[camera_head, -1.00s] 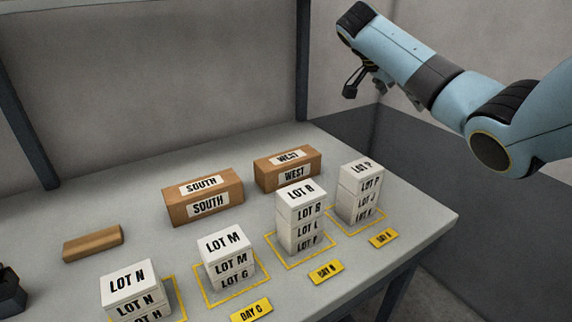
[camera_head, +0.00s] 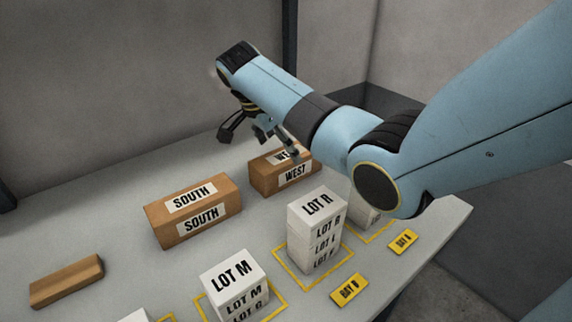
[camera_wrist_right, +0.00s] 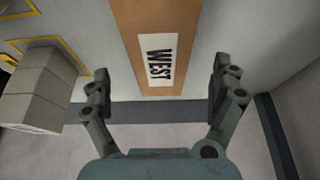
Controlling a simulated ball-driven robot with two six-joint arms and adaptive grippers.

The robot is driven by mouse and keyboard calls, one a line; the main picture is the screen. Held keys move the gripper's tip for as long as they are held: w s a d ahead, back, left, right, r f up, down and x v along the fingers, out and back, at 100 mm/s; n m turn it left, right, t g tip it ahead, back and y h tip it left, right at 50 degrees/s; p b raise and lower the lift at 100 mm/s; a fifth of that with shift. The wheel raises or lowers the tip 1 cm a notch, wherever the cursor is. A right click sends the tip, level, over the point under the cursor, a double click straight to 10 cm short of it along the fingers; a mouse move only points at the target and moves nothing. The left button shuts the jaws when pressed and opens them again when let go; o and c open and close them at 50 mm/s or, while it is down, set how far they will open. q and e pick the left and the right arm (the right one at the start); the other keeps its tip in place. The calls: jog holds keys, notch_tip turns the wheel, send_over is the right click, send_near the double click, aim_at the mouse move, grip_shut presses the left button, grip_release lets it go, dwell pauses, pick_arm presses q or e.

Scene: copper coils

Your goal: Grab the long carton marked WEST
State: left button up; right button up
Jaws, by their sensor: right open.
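The long brown carton marked WEST (camera_head: 265,180) lies at the back of the table, its white labels facing up and front. My right gripper (camera_head: 258,140) is open and empty above it, partly covering its top label. In the right wrist view the WEST carton (camera_wrist_right: 150,20) runs between the two spread fingers of the gripper (camera_wrist_right: 158,88), with space on both sides and its near end between them. I cannot tell the exact height gap. My left gripper is not in view.
A brown SOUTH carton (camera_head: 170,228) lies to the left of WEST. A small wooden block (camera_head: 66,281) is at far left. White stacks LOT R (camera_head: 316,228) and LOT M (camera_head: 235,283) stand in front; another (camera_head: 366,214) is partly hidden by my arm. Yellow bay tags line the front.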

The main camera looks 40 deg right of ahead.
aim_at(284, 155)
jog(key=shift+w+d+f, duration=0.1)
jog(key=shift+f, duration=0.3)
jog(key=x, duration=0.5)
jog(key=c, duration=0.6)
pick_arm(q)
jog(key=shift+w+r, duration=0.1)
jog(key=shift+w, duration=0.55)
pick_arm(e)
jog(key=shift+r, duration=0.1)
jog(key=c, duration=0.9)
